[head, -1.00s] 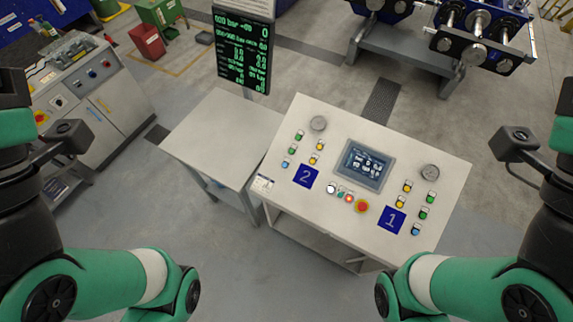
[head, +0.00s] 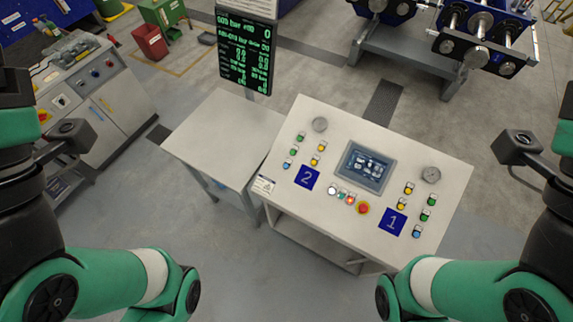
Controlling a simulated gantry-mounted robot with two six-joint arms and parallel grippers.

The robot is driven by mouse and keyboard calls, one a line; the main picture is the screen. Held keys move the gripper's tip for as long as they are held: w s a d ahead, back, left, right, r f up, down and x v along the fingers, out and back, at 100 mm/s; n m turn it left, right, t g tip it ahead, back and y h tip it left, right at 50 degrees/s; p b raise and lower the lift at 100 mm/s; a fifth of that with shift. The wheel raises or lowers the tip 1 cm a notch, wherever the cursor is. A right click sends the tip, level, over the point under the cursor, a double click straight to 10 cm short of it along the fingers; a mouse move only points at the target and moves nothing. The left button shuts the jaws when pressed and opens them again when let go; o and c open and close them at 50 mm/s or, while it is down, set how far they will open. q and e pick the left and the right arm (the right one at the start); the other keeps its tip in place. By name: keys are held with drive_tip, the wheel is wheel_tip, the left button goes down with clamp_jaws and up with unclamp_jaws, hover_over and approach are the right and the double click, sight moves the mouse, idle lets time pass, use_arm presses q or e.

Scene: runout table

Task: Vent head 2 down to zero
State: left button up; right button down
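The grey control panel (head: 335,225) stands right of centre. Its head 2 side carries a blue label "2" (head: 306,177), a round gauge (head: 320,124) and a cluster of green, yellow and blue buttons (head: 293,151). The gauge needle is too small to read. A touchscreen (head: 363,167) sits in the middle, its text too small to read. The black display board (head: 245,54) behind shows green figures, mostly blurred. My two arms stand at the left and right edges, both away from the panel. No gripper fingers can be made out.
The head 1 side has a blue label "1" (head: 392,222), a second gauge (head: 431,175) and its own buttons. A red stop button (head: 363,208) sits at the panel's front. A bare grey table (head: 225,135) adjoins it on the left. Blue machinery (head: 480,35) stands behind.

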idle(0.4)
use_arm(q)
clamp_jaws()
idle(1.6)
